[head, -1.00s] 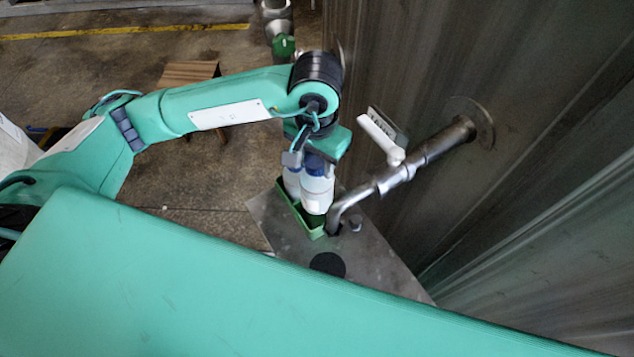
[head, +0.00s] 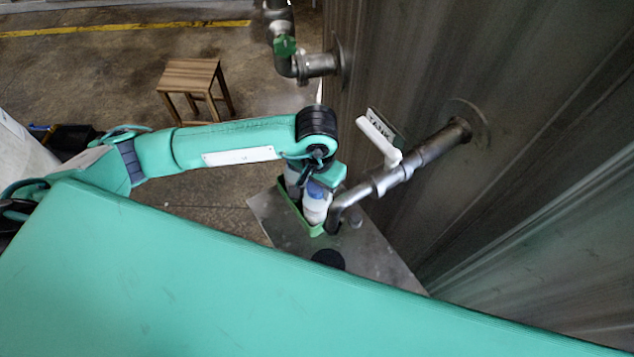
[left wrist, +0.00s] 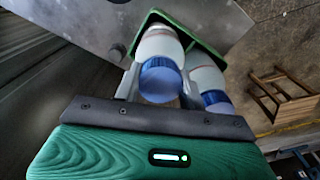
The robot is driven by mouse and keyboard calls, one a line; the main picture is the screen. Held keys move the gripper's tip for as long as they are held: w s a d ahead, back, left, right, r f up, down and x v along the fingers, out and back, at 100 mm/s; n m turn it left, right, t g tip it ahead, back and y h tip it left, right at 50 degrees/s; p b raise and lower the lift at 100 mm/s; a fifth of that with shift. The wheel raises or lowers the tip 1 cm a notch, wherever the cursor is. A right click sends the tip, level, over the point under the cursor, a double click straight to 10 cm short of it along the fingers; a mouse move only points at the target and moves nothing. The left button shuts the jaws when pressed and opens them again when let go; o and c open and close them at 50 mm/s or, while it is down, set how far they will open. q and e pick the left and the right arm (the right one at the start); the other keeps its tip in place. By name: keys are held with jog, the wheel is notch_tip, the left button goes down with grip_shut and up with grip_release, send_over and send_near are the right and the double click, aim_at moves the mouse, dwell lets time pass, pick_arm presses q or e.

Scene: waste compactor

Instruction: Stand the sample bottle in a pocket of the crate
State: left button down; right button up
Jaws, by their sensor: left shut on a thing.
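The sample bottle (head: 316,209), white with a blue cap, stands roughly upright at the near end of the green crate (head: 287,208). Its lower part is hidden inside the crate; I cannot tell whether it touches the bottom. It also shows in the left wrist view (left wrist: 160,45), between the fingers. My left gripper (head: 313,187) is above the crate and shut on this bottle; it also shows in the left wrist view (left wrist: 157,88). A second blue-capped bottle (left wrist: 206,78) stands beside it in the crate. My right gripper is not in view.
The crate sits on a grey metal plate (head: 375,255) with a round black patch (head: 328,259). A bent metal pipe (head: 380,183) with a white lever handle (head: 379,140) is close on the right, before a tall metal wall. A wooden stool (head: 190,82) stands behind.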

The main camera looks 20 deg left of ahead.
pick_arm(q)
jog(key=shift+f, duration=0.15)
jog(key=c, duration=0.8)
grip_release()
jog(key=shift+c, duration=0.2)
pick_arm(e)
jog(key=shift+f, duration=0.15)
pick_arm(q)
jog(key=shift+r, duration=0.3)
notch_tip(320, 180, up, 7)
jog(key=shift+w+r+b, duration=0.1)
jog(key=shift+r+b, duration=0.05)
jog(key=shift+b, duration=0.95)
jog(key=shift+r+b, duration=0.4)
jog(key=shift+r, duration=1.8)
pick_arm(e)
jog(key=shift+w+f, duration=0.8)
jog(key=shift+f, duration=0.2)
